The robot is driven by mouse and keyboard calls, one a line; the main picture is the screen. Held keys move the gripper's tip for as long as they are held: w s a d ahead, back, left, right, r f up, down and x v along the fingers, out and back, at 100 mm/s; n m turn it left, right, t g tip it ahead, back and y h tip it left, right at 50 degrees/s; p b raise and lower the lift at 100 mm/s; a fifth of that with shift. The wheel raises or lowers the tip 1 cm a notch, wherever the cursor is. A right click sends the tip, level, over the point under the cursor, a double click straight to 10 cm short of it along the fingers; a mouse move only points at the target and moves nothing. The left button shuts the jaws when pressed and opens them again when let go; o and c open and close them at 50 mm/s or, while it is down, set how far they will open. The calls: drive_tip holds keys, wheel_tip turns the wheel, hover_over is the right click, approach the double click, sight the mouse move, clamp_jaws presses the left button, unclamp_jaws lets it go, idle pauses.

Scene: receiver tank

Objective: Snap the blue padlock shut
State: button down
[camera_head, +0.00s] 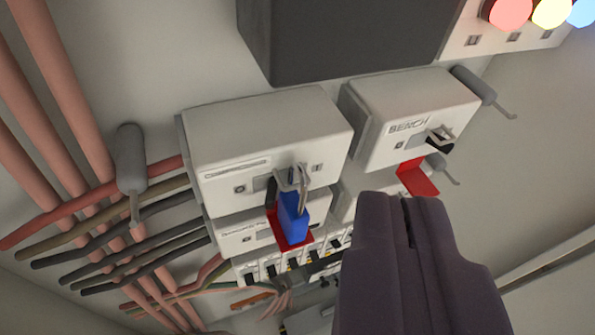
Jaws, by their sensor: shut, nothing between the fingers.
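The blue padlock (293,217) hangs by its grey metal shackle (292,182) at the front of a white switch box (262,145), in front of a red plate (290,243). From here I cannot tell whether the shackle is fully seated in the body. My gripper (406,197) is at the lower right, with its dark fingers closed together and nothing between them. It is to the right of the padlock and apart from it in the picture.
A second white box marked BENCH (410,115) has a red flap (417,178). Pink and grey pipes (75,100) run on the left. A dark grey box (340,35) and coloured lamps (551,10) are above. Small breakers (290,262) sit below the padlock.

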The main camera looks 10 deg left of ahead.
drive_tip(key=a+n+g+p, duration=0.1)
drive_tip(key=n+p, duration=0.1)
drive_tip(key=p, duration=0.6)
drive_tip(key=a+n+g+y+p, duration=0.1)
drive_tip(key=a+n+p, duration=0.1)
drive_tip(key=p, duration=0.7)
drive_tip(key=a+n+g+p, duration=0.1)
drive_tip(key=n+p, duration=0.3)
drive_tip(key=p, duration=0.5)
drive_tip(key=shift+a+r+g, duration=0.1)
drive_tip(key=shift+a+g, duration=0.2)
drive_tip(key=shift+a, duration=0.3)
drive_tip(key=shift+w, duration=0.15)
